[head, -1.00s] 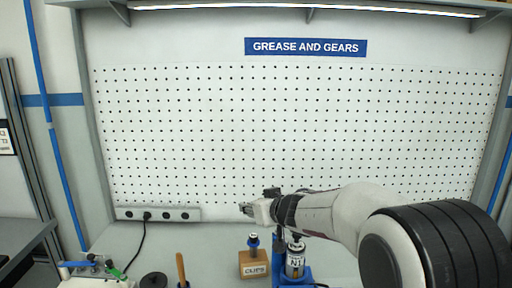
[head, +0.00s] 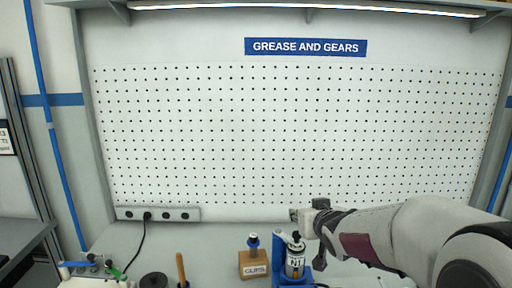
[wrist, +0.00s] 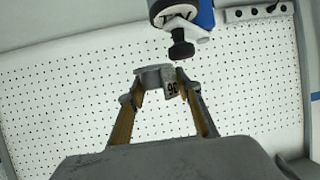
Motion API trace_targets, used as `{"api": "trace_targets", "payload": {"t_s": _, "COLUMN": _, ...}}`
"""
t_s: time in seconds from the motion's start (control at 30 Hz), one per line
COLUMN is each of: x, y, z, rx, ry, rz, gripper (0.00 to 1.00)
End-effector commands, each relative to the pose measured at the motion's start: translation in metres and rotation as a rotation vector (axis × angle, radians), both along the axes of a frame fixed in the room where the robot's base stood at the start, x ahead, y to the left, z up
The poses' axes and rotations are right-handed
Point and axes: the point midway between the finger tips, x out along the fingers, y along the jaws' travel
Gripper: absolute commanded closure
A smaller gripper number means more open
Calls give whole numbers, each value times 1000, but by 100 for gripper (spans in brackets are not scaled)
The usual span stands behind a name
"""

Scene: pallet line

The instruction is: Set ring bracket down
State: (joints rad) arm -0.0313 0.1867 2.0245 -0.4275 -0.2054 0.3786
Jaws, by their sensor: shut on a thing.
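My gripper (wrist: 160,97) is shut on a grey ring bracket (wrist: 155,74). In the wrist view the bracket sits between the two yellow-padded fingertips, with a small dark-on-light label at its right side. In the head view my gripper (head: 305,215) is above the bench, just above and right of the top of a blue stand (head: 280,249). The stand holds a white canister marked N1 (head: 295,265).
A wooden block labelled CLIPS (head: 253,265) stands left of the stand. A black round part (head: 153,280) and a wooden handle (head: 181,268) are further left. In the wrist view a black knob (wrist: 181,48) on a blue and white fixture is close beyond the bracket. The pegboard (head: 280,140) is bare.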

Motion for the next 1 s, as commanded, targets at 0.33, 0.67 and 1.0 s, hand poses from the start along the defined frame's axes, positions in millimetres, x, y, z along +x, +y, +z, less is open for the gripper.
{"api": "trace_targets", "payload": {"t_s": 0.33, "x": -21, "y": -56, "z": -44, "rx": 0, "ry": 3, "rz": -85, "gripper": 91}}
{"api": "trace_targets", "payload": {"t_s": 0.67, "x": -40, "y": -101, "z": -100, "rx": 1, "ry": 2, "rz": -119, "gripper": 91}}
{"api": "trace_targets", "payload": {"t_s": 1.0, "x": -48, "y": -113, "z": -116, "rx": 0, "ry": -3, "rz": -125, "gripper": 91}}
